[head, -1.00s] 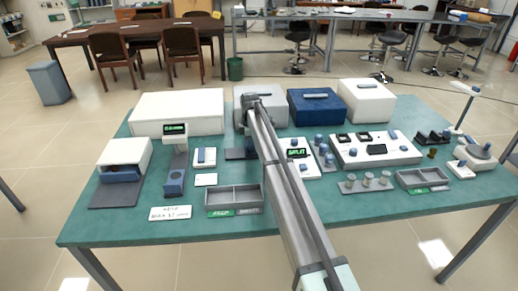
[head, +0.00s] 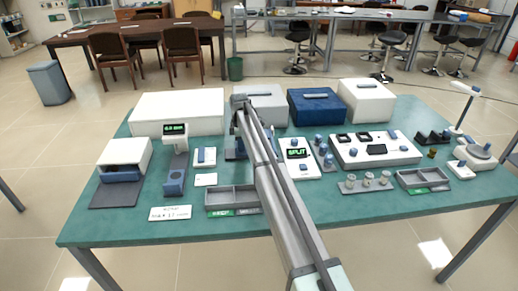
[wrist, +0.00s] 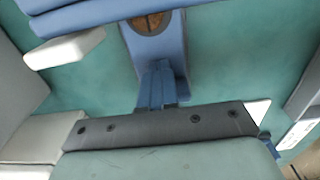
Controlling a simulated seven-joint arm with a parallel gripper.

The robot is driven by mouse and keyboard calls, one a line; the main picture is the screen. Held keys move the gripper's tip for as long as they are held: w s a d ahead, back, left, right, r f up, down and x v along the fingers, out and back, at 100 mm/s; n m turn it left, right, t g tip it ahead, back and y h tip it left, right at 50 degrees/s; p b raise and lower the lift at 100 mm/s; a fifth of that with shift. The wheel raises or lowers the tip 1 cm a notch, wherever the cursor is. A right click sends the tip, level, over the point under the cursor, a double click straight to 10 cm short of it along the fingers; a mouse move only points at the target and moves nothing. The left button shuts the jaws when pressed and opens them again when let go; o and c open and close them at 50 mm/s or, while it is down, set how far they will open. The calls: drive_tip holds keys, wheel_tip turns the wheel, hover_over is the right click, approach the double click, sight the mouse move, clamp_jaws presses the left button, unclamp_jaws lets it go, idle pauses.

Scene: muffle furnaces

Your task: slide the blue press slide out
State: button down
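In the wrist view the blue press slide (wrist: 181,60) juts out from under the blue press body (wrist: 100,12). A brown round disc (wrist: 150,22) lies in the slide's round recess. My gripper (wrist: 158,72) has its two blue fingers close together at the slide's near end, and they look shut on its front part. The exact contact is partly hidden by the fingers. In the head view my gripper (head: 237,140) is low over the table, and my arm hides most of the press.
A grey divided tray (head: 232,197) lies in front of the press. A white panel with a green display (head: 298,172) is to the right. White and blue boxes line the back.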

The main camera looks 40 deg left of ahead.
sight(233, 154)
drive_tip(key=shift+s+a+f, duration=0.25)
drive_tip(key=shift+s+a, duration=0.55)
drive_tip(key=shift+s, duration=0.15)
drive_tip(key=shift+s+a+f, duration=0.2)
drive_tip(key=shift+s+a, duration=0.55)
drive_tip(key=shift+s, duration=0.2)
drive_tip(key=shift+w+d, duration=0.35)
drive_tip(key=shift+r, duration=0.15)
drive_tip(key=shift+w+a+r, duration=0.1)
drive_tip(key=shift+r, duration=0.8)
drive_tip(key=shift+w+a+r, duration=0.1)
drive_tip(key=shift+r, duration=0.75)
wheel_tip(233, 154, up, 4)
drive_tip(key=shift+f, duration=0.15)
